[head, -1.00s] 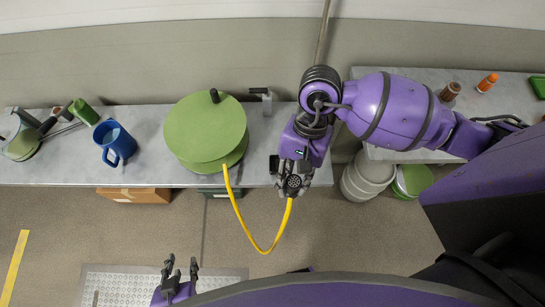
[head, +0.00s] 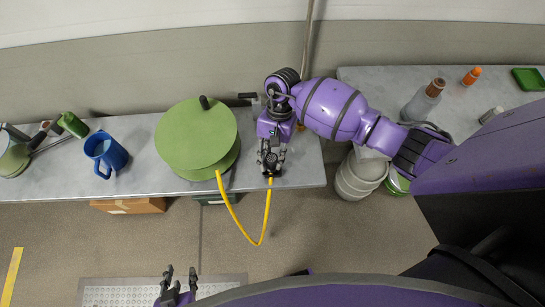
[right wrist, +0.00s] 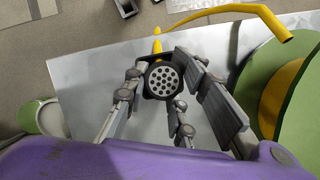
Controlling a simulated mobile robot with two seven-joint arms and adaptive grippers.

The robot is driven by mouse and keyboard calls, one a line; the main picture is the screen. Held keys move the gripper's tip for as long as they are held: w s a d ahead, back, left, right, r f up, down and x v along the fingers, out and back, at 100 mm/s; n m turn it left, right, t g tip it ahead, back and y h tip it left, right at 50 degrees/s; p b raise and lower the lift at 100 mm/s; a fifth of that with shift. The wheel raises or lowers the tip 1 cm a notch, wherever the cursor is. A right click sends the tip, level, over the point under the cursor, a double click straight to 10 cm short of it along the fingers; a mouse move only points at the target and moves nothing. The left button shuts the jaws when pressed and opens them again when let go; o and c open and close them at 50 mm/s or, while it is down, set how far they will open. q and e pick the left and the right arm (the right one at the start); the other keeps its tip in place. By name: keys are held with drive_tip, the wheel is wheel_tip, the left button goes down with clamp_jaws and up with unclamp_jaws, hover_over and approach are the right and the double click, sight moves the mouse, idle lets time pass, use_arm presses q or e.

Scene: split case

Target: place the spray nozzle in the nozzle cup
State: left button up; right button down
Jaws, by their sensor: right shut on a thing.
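The hose hangs in a loop past the bench front to a green reel (head: 196,135). A small grey and black fixture (head: 248,97) stands behind the right gripper, partly hidden; I cannot tell if it is the nozzle cup. My left gripper (head: 178,284) is open and empty, low in the head view.
A blue jug (head: 106,153) and green-handled items (head: 73,124) stand left of the reel. The right bench (head: 390,85) holds a clear bottle (head: 423,101), an orange-capped bottle (head: 471,76) and a green tray (head: 529,79). A gap separates the benches, with a bin (head: 358,175) below.

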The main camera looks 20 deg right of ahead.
drive_tip(key=shift+f, duration=0.1)
drive_tip(key=shift+f, duration=0.25)
drive_tip(key=c, duration=1.4)
unclamp_jaws()
drive_tip(key=shift+c, duration=0.2)
drive_tip(key=shift+r, duration=0.15)
